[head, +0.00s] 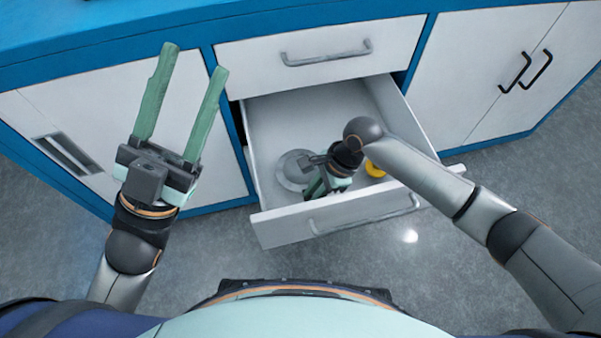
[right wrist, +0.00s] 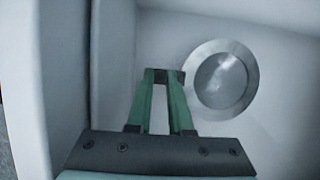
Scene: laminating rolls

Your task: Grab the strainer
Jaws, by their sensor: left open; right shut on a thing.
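The strainer, a round grey metal bowl with a wide rim, is in the open drawer; it shows in the head view (head: 293,170) and the right wrist view (right wrist: 221,80). My right gripper (head: 312,190) reaches down into the drawer beside it. In the right wrist view, the green fingers of my right gripper (right wrist: 164,76) come together on a small dark piece at the strainer's left edge, which looks like its handle. Whether the strainer touches the drawer floor is unclear. My left gripper (head: 195,58) is open and empty, raised in front of the cabinet.
The white drawer (head: 278,233) is pulled out, its front and side walls close around my right gripper. A yellow object (head: 375,168) lies in it, partly hidden by my right arm. A closed drawer (head: 320,45) is above. Grey floor is clear in front.

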